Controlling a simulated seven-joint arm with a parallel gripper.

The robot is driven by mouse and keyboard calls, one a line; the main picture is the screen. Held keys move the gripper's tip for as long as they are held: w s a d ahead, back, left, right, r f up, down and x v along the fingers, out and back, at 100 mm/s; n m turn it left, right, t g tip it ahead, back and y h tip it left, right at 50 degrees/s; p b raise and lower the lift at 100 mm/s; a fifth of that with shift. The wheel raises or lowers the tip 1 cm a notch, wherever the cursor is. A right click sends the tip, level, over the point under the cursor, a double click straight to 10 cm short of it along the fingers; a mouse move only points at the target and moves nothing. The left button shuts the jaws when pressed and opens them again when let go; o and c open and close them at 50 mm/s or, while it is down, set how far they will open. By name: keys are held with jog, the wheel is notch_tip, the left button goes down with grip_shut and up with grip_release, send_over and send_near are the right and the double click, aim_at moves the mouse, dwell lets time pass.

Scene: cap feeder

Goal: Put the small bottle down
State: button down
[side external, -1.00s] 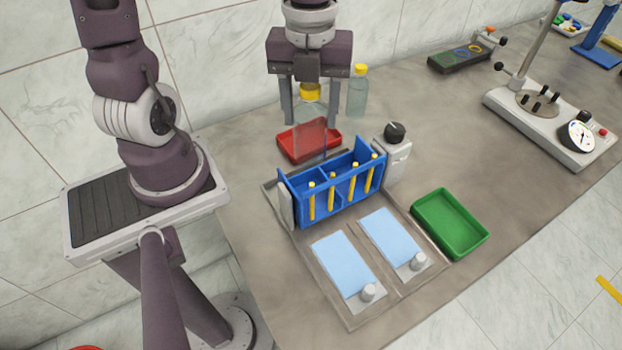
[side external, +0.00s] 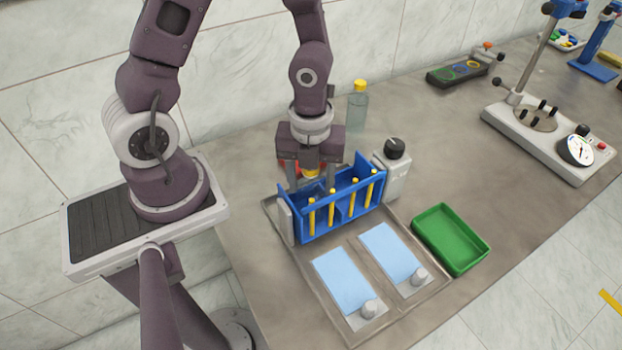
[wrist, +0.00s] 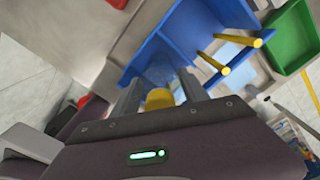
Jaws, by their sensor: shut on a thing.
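The small bottle has a yellow cap (side external: 310,173) and a clear body. My gripper (side external: 311,182) is shut on it, pointing down at the back left of the blue divided rack (side external: 347,211). In the wrist view the yellow cap (wrist: 160,98) sits between my two fingers (wrist: 160,92), with blue walls (wrist: 165,35) around the bluish clear body (wrist: 160,74). The bottle looks upright and partly down in the rack's left compartment. Its base is hidden, so I cannot tell whether it touches the floor.
The rack carries several yellow posts (side external: 331,205) along its front. A grey device with a black knob (side external: 395,180) stands at its right end. Another yellow-capped bottle (side external: 357,108) stands behind. Blue pads (side external: 343,280) lie in front, and a green tray (side external: 450,240) is to the right.

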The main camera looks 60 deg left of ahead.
jog(key=c, duration=0.9)
grip_release()
jog(key=shift+f, duration=0.1)
jog(key=shift+o, duration=0.2)
notch_tip(320, 180, up, 12)
jog(key=shift+r, duration=0.15)
jog(key=s+r+n+t, duration=0.2)
jog(key=s+r+n, duration=0.2)
jog(key=n, duration=0.8)
jog(key=s+r+n+t, duration=0.3)
jog(key=r+n, duration=0.4)
jog(key=n, duration=0.6)
jog(key=shift+s+a+r+t, duration=0.2)
jog(key=shift+s+a+t, duration=0.1)
jog(key=shift+s, duration=0.6)
